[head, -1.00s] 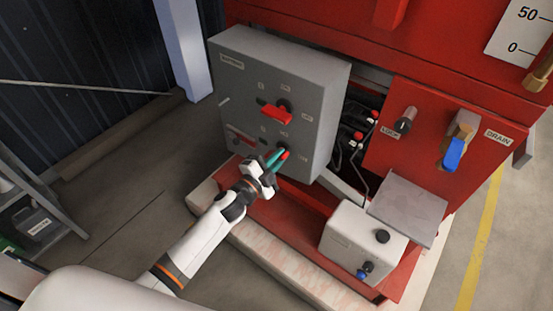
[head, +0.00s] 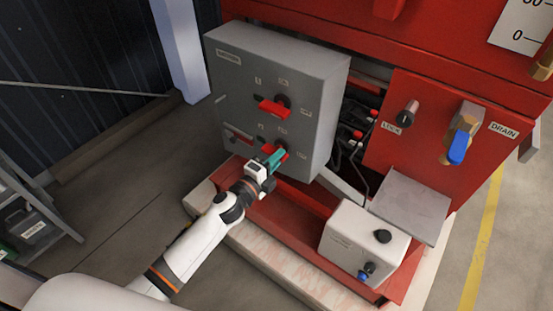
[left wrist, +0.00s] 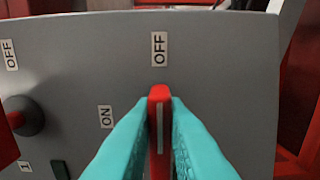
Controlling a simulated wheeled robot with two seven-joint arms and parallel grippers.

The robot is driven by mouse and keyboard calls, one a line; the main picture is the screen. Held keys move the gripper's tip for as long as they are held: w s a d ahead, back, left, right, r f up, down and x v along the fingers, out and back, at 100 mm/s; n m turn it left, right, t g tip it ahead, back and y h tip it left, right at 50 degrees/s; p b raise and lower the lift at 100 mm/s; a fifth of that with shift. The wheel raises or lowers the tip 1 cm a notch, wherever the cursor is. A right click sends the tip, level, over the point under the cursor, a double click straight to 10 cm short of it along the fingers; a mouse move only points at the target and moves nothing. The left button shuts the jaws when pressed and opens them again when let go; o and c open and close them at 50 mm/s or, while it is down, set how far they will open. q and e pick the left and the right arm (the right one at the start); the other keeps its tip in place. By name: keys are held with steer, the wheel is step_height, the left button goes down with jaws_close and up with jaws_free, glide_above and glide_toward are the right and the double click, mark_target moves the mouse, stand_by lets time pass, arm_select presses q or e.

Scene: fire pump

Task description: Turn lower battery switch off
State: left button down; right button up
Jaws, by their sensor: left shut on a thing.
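The lower battery switch has a red handle (head: 280,151) on the grey battery box (head: 330,110). My left gripper (head: 274,158) reaches it from below, and its teal fingers partly hide the handle. In the left wrist view, the fingers (left wrist: 159,135) are closed on both sides of the red handle (left wrist: 159,108). The upper switch's red handle (head: 273,108) sits above, untouched. My right gripper is not in view.
A red panel with a lock knob (head: 407,112) and a blue drain valve handle (head: 459,148) stands to the right. A white box (head: 362,242) sits below it. Black cables run beside the grey box.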

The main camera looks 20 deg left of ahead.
arm_select(q)
steer(key=shift+f, duration=0.1)
steer(key=c, duration=1.4)
jaws_free()
steer(key=shift+c, duration=0.2)
steer(key=shift+s, duration=0.1)
steer(key=b+v, duration=0.1)
steer(key=v, duration=1.1)
steer(key=shift+b, duration=0.4)
